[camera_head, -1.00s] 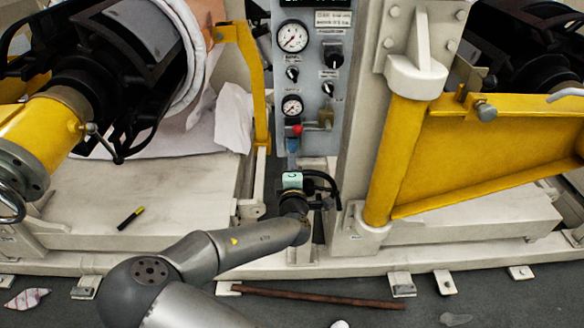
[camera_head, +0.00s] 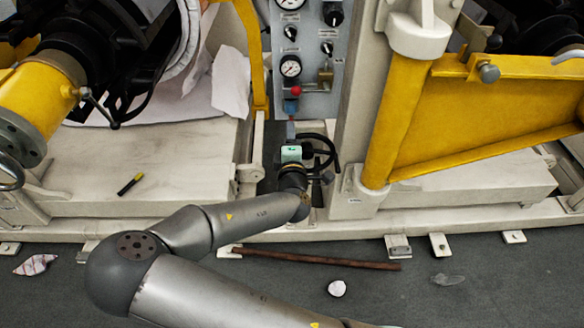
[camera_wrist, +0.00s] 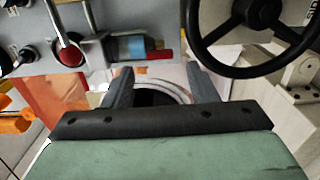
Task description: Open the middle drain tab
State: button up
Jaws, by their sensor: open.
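My gripper (camera_wrist: 160,86) is open and empty in the wrist view, its two dark fingers apart below the panel fittings. In the head view my gripper (camera_head: 291,131) is small, in front of the lower end of the grey control panel (camera_head: 311,62). The panel carries a red knob (camera_head: 296,91), which also shows in the wrist view (camera_wrist: 70,54) with a metal lever above it. A blue and red cylindrical fitting (camera_wrist: 135,48) lies just beyond the fingertips, apart from them. I cannot tell which part is the middle drain tab.
A black handwheel (camera_wrist: 255,18) is close on the right of my gripper. Yellow guards (camera_head: 490,118) and a pale machine base (camera_head: 150,170) flank the panel. A brown rod (camera_head: 315,259), a white lump (camera_head: 337,288) and a black-yellow marker (camera_head: 130,184) lie about.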

jog(key=s+d+p, duration=0.1)
jog(key=s+p, duration=0.8)
jog(key=s, duration=0.4)
jog(key=shift+s, duration=0.25)
jog(key=s+d+f+m+g+h, duration=0.3)
jog(key=s+d+f+m+g, duration=0.3)
jog(key=m+g, duration=0.65)
jog(key=s+d+r+m+g+y, duration=0.1)
jog(key=s+d+r, duration=0.4)
jog(key=r, duration=0.6)
jog(key=s+d+r+m+g+y+p, duration=0.1)
jog(key=s+d+r+m+g, duration=0.3)
jog(key=r, duration=0.7)
jog(key=shift+s+d+m+p, duration=0.35)
jog(key=shift+s+m, duration=0.2)
jog(key=shift+s, duration=0.4)
